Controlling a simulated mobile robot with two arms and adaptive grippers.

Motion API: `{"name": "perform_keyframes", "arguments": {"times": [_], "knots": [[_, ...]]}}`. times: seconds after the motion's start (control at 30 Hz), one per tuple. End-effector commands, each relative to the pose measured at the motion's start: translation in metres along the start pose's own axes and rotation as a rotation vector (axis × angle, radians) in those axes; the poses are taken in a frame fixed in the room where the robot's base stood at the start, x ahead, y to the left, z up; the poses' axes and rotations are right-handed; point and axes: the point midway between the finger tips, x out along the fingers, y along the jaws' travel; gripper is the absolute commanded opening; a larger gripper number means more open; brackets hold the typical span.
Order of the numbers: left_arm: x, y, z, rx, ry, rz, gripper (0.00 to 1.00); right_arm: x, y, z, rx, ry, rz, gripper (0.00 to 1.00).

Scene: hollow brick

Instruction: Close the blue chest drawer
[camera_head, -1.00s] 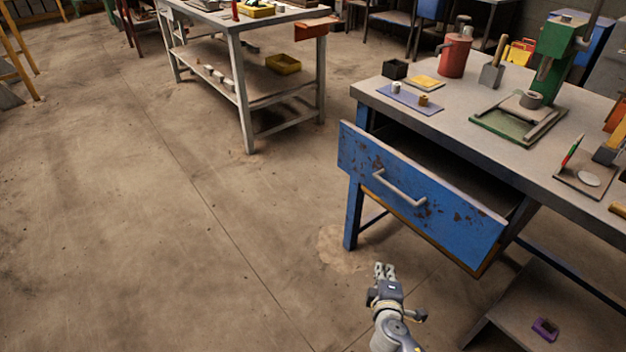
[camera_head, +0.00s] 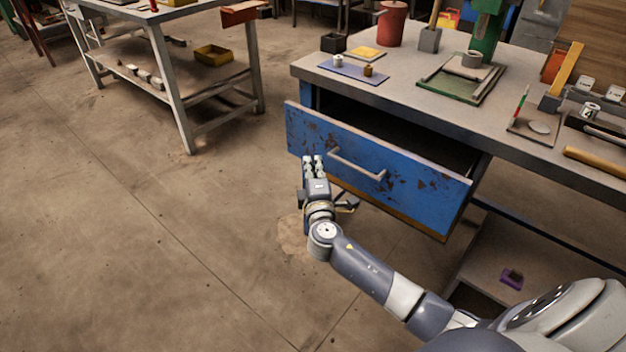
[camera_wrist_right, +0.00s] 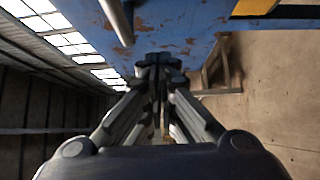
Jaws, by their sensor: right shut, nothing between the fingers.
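The blue chest drawer (camera_head: 405,179), with worn rusty patches and a light grey bar handle (camera_head: 357,166), is pulled out from under the grey-topped workbench (camera_head: 400,100). Its dark inside shows behind the front panel. My right gripper (camera_head: 313,160) is shut and empty, close to the left part of the drawer front, left of the handle. In the right wrist view the shut fingertips (camera_wrist_right: 160,62) point at the blue drawer front (camera_wrist_right: 180,30), with the handle (camera_wrist_right: 117,20) beside them. I cannot tell whether they touch it. My left gripper is not in view.
On the benchtop are a purple mat (camera_head: 352,70), a red canister (camera_head: 391,24), a green press (camera_head: 487,35) and several tools. A grey table (camera_head: 180,15) stands at the back left. A purple item (camera_head: 511,279) lies on the lower shelf. The floor at left is clear.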

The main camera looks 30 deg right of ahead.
Motion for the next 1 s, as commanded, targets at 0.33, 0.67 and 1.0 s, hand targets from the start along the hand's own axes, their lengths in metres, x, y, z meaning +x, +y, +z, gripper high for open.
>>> {"name": "perform_keyframes", "arguments": {"times": [0.33,0.67,1.0], "knots": [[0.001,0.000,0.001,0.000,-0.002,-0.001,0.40,0.021,-0.001,0.023,-0.002,-0.001,-0.001,0.00],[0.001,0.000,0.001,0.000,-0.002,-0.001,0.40,0.021,-0.001,0.024,-0.003,-0.002,-0.002,0.00],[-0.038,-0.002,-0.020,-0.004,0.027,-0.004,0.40,0.055,-0.004,0.059,-0.006,-0.006,-0.001,0.00]]}}
